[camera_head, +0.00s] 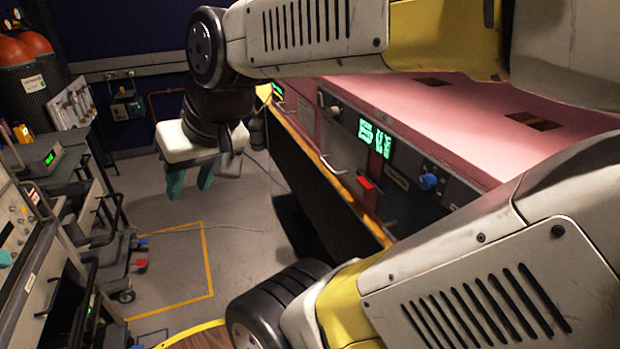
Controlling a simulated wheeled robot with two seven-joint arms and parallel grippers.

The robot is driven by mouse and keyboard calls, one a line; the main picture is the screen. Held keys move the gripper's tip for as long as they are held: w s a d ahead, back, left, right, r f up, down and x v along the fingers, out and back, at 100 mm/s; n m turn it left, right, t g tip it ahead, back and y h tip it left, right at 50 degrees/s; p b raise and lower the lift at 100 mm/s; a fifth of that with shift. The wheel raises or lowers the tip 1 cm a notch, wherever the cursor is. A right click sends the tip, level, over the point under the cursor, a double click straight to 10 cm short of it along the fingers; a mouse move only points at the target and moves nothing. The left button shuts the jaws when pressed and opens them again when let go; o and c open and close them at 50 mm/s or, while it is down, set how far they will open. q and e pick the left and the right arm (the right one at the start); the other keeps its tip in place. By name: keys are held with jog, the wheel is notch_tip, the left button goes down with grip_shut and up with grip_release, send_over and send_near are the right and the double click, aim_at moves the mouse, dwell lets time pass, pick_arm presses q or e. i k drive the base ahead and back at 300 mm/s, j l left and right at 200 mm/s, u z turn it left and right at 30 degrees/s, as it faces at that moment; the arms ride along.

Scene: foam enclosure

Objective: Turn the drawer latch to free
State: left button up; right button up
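A pink-topped bench unit (440,120) runs along the right, with a dark front panel carrying green displays (375,137), a red piece (366,184), a blue knob (428,181) and metal handles (331,164). I cannot tell which of these parts, if any, is the drawer latch. My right gripper (190,182) has a white body and two teal fingers pointing down. The fingers are apart with nothing visible between them. It hangs over the grey floor, left of the unit and apart from it. My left gripper is not in view.
Grey cabinets with black handles and a wheeled base (122,293) stand on the left. Dark tanks with orange tops (18,52) are behind them. My arm links cover much of the unit. The floor between has yellow tape lines (207,258) and is mostly clear.

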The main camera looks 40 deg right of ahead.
aim_at(366, 183)
jog(key=j+z, duration=0.1)
jog(key=z, duration=1.95)
jog(key=k+l+u, duration=0.1)
jog(key=u, duration=0.35)
jog(key=k+l+u, duration=0.1)
jog(key=u, duration=0.35)
jog(key=k+l+u, duration=0.15)
jog(key=u, duration=0.3)
